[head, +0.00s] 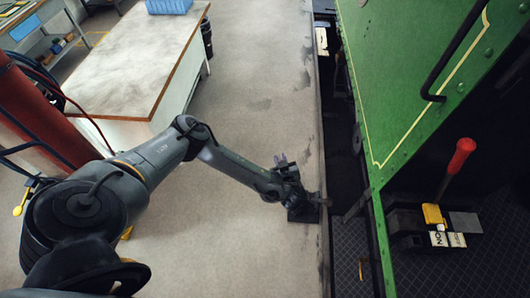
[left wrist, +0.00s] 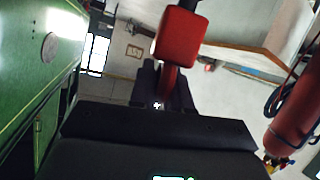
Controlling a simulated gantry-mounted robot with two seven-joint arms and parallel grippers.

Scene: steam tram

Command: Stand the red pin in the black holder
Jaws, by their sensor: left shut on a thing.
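My left gripper (head: 290,183) is over the strip of floor beside the green tram. In the left wrist view its dark jaws (left wrist: 160,92) are shut on the red pin (left wrist: 180,38), whose block-like red head sticks out beyond them. I cannot make out the pin in the head view. On the tram floor at the right is a low black base (head: 407,222) with a yellow piece and white labels; I cannot tell whether this is the black holder. My right gripper is not in view.
A red-handled lever (head: 461,155) rises from the base area. The green tram side (head: 415,85) with a black grab rail (head: 450,60) stands close on the right. A workbench (head: 140,60) with a blue crate (head: 168,6) is at upper left. The floor between is clear.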

